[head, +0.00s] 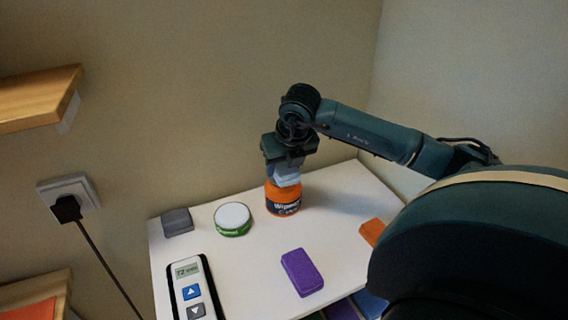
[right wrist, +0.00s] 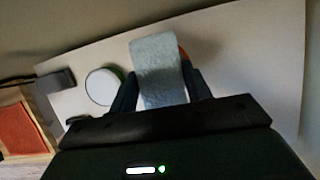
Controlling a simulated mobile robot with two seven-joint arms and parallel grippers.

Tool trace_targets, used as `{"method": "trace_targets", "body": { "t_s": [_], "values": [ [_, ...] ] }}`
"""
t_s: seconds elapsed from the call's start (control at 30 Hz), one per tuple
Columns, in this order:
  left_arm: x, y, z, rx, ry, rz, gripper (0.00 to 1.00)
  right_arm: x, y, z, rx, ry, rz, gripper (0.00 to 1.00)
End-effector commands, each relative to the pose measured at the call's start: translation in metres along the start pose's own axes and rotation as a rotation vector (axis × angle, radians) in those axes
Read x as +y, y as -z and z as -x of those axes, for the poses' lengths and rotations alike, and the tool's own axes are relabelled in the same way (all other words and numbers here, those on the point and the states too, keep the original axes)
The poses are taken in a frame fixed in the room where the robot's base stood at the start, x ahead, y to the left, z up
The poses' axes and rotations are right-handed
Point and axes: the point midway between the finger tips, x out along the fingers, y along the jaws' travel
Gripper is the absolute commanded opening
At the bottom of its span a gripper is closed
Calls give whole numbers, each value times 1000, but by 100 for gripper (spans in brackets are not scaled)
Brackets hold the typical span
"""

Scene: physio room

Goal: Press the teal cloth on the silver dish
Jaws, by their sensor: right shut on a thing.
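My right gripper (head: 283,160) is shut on a pale blue-grey block-like piece (head: 287,177), likely the teal cloth. In the right wrist view this cloth (right wrist: 160,72) stands out between the fingers of the gripper (right wrist: 162,92). In the head view it overlaps the top of an orange tub (head: 282,200) labelled as wipes; whether they touch I cannot tell. I cannot make out a clearly silver dish. A round white-topped thing with a green side (head: 233,218) sits left of the tub; it also shows in the right wrist view (right wrist: 103,87). My left gripper is out of view.
The white table (head: 250,265) carries a grey block (head: 177,222), a purple block (head: 302,272), an orange block (head: 372,231) and a handset with a display (head: 192,288). Walls stand close behind. A wooden shelf (head: 35,97) and a plugged socket (head: 68,199) are at left.

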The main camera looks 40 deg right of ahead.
Motion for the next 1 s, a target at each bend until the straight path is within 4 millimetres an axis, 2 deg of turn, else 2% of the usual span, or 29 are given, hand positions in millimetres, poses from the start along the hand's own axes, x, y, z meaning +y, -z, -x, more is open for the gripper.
{"method": "trace_targets", "body": {
  "t_s": [0.17,0.8,1.0],
  "values": [
    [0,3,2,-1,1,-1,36,0,-2,8,6,0,1,30],
    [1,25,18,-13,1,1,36,0,-24,58,1,0,1,30],
    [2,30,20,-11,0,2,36,0,-27,65,1,0,1,30]
  ]
}}
